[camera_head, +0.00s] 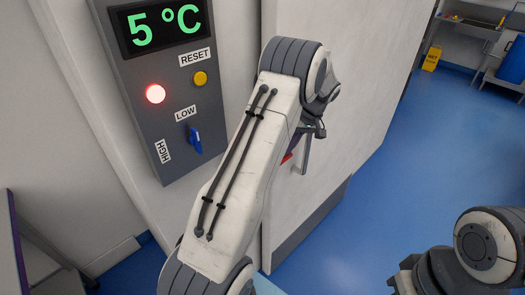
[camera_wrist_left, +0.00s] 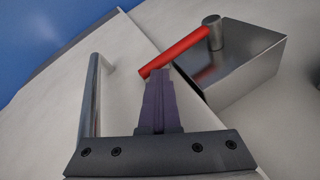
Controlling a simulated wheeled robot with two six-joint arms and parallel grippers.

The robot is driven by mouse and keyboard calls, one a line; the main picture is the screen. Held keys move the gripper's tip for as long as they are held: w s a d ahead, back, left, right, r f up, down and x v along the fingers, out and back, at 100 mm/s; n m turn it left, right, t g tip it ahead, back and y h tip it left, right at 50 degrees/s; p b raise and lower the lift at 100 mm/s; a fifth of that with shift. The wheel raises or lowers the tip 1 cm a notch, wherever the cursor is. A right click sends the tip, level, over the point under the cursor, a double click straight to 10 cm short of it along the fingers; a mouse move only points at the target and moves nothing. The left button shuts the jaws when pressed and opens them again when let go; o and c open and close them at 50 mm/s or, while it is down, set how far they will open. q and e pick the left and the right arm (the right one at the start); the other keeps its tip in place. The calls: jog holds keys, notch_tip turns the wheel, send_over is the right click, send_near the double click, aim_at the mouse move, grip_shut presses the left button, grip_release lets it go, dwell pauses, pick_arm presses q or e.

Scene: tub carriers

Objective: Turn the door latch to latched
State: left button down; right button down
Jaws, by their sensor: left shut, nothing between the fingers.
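The door latch has a red lever (camera_wrist_left: 178,51) on a round metal pivot, seen in the left wrist view. The pivot stands on a metal block (camera_wrist_left: 250,62). The lever slants from the pivot down to the left, its free end over the door. My left gripper (camera_wrist_left: 158,76) is shut and empty, its fingertips right at the lever near its free end; I cannot tell if they touch. In the head view my left arm hides most of the latch; only a bit of the red lever (camera_head: 287,158) shows. My right gripper's fingers are not visible.
A vertical metal door handle (camera_wrist_left: 91,100) stands left of my fingers; it also shows in the head view (camera_head: 303,158). A grey control panel (camera_head: 180,100) reads 5 °C, with a lit red lamp and a blue switch. Blue floor is open at right, before a yellow sign (camera_head: 432,58).

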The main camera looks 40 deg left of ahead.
pick_arm(q)
jog(key=shift+w, duration=0.1)
jog(key=shift+w+d+r, duration=0.1)
jog(key=shift+r, duration=0.25)
jog(key=b+v, duration=0.3)
jog(key=v, duration=0.7)
jog(key=s+r+n+t+h, duration=0.1)
jog(key=s+r+n+t, duration=0.25)
jog(key=s, duration=0.25)
jog(key=shift+n, duration=0.55)
jog(key=p+x, duration=0.4)
jog(key=x, duration=1)
jog(key=shift+f+p, duration=0.1)
jog(key=shift+p, duration=0.25)
